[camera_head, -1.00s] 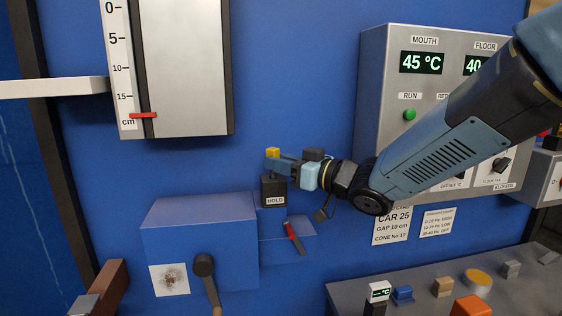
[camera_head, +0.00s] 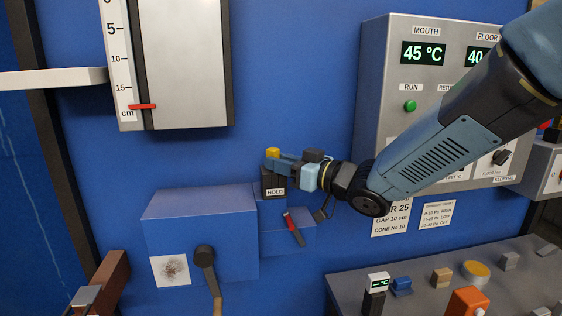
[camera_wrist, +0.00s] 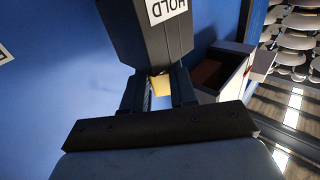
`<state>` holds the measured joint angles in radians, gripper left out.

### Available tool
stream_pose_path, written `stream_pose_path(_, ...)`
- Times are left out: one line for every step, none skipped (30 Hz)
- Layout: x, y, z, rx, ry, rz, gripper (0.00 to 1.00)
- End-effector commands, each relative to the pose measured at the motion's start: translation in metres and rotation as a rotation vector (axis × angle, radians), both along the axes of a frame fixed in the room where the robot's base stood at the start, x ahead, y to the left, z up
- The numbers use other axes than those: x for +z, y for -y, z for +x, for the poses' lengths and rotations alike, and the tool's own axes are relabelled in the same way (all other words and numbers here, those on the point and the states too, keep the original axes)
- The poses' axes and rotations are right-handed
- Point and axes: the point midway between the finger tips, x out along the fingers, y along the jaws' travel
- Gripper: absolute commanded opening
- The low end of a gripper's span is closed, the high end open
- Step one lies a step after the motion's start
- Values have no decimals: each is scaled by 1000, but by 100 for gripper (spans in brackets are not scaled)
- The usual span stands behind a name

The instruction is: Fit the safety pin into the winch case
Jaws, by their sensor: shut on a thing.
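A small yellow piece (camera_head: 272,153), which I take for the safety pin, sits at the fingertips of my gripper (camera_head: 284,163). My gripper is shut on it, just above a dark block labelled HOLD (camera_head: 274,184). In the wrist view the yellow piece (camera_wrist: 160,86) is between the fingers, right beside the HOLD block (camera_wrist: 150,40). Its lower part is hidden, so I cannot tell whether it is in the block. The blue winch case (camera_head: 190,225) with its crank (camera_head: 205,258) stands to the lower left.
A red-and-black handle (camera_head: 292,228) is on a smaller blue box (camera_head: 275,240) below my gripper. A grey control panel (camera_head: 375,100) is at the right. A bench (camera_head: 345,290) with several small blocks lies lower right. A scale (camera_head: 124,60) is on the wall above.

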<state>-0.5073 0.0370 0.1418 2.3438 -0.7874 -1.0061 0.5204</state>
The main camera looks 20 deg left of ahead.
Motion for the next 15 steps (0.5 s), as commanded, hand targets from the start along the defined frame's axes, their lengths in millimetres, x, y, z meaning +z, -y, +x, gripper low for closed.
stream_pose_path(-1, 0, 0, 0, -1, 0, 0)
stream_pose_path(-2, 0, 0, 0, -1, 0, 0)
stream_pose_path(-2, 0, 0, 0, -1, 0, 0)
stream_pose_path(-3, 0, 0, 0, -1, 0, 0)
stream_pose_path(-4, 0, 0, 0, -1, 0, 0)
stream_pose_path(-4, 0, 0, 0, -1, 0, 0)
stream_pose_path(-5, 0, 0, 0, -1, 0, 0)
stream_pose_path(-6, 0, 0, -1, -1, 0, 0)
stream_pose_path(-6, 0, 0, -1, -1, 0, 0)
stream_pose_path(-6, 0, 0, -1, -1, 0, 29)
stream_pose_path(-6, 0, 0, -1, -1, 0, 32)
stream_pose_path(-6, 0, 0, -1, -1, 0, 36)
stream_pose_path(-6, 0, 0, -1, -1, -1, 39)
stream_pose_path(-6, 0, 0, -1, -1, -1, 42)
stream_pose_path(-6, 0, 0, -1, -1, -1, 46)
